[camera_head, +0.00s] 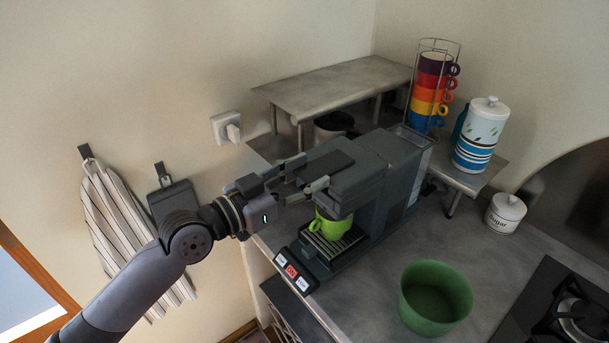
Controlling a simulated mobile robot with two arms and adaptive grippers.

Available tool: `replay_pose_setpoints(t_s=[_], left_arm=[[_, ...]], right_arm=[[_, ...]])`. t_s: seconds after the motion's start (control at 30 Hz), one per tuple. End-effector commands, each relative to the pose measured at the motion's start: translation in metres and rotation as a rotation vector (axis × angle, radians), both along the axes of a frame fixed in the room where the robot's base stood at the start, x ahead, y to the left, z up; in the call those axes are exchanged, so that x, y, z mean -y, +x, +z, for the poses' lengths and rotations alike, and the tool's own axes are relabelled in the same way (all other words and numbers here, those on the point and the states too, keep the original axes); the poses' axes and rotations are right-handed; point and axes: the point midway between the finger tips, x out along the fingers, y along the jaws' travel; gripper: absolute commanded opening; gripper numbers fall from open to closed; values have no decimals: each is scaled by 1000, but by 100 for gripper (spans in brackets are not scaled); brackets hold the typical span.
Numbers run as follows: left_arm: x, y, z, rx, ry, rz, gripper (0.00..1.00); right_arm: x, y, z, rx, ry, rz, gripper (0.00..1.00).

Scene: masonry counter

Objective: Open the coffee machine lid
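The dark grey coffee machine (385,165) stands on the counter. Its lid (327,165) is the darker flat panel on top of the front head, and it looks down. My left gripper (309,173) is at the front left edge of the machine's head, with its two fingers spread apart. The fingertips are close to the lid's front edge; I cannot tell whether they touch it. Nothing shows held between them. A green cup (328,227) stands on the drip tray under the head. My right gripper is out of view.
A metal shelf (335,86) stands behind the machine. A rack of coloured cups (433,90), a striped canister (480,138) and a sugar jar (505,212) are at the right. A green bowl (434,297) sits in front. A hob (570,315) is at the lower right.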

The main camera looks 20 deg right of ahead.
Motion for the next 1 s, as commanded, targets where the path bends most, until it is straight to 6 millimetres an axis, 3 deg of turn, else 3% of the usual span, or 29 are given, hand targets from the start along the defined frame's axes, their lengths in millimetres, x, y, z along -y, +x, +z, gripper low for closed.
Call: replay_pose_setpoints(t_s=[0.6,1.0], left_arm=[[0,0,0,0,0,0,0],[0,12,10,-11,40,2,0]], right_arm=[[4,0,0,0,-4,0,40],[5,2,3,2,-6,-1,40]])
